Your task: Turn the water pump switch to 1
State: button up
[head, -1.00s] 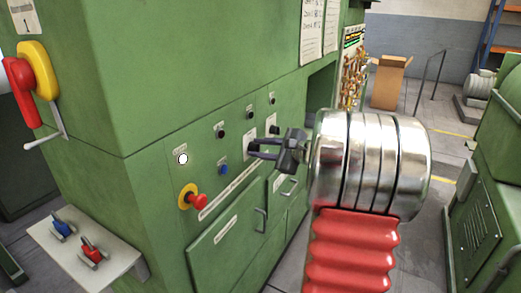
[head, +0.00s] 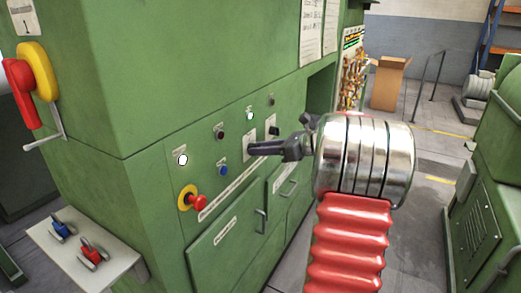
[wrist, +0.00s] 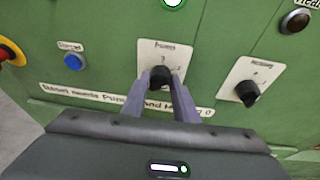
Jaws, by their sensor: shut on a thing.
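My gripper (head: 254,149) reaches the green cabinet's control panel from the right. In the wrist view its two fingers are shut on a black rotary switch (wrist: 160,76), one finger on each side of the knob. The switch sits on a white plate (wrist: 150,53) whose small lettering I cannot read clearly. In the head view the fingers hide the knob. A second black rotary switch (wrist: 247,92) on its own white plate is to the right, apart from the fingers. A lamp (head: 250,115) above the held switch glows whitish green.
A blue button (wrist: 74,62) is left of the held switch. A red emergency button (head: 198,202) on a yellow base sticks out lower left. A red and yellow handle (head: 38,80) is at far left. Open floor (head: 425,175) lies right of my arm.

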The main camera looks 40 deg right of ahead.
jog(key=shift+m, duration=0.3)
jog(key=o, duration=1)
jog(key=v, duration=1.3)
jog(key=shift+s+d, duration=0.25)
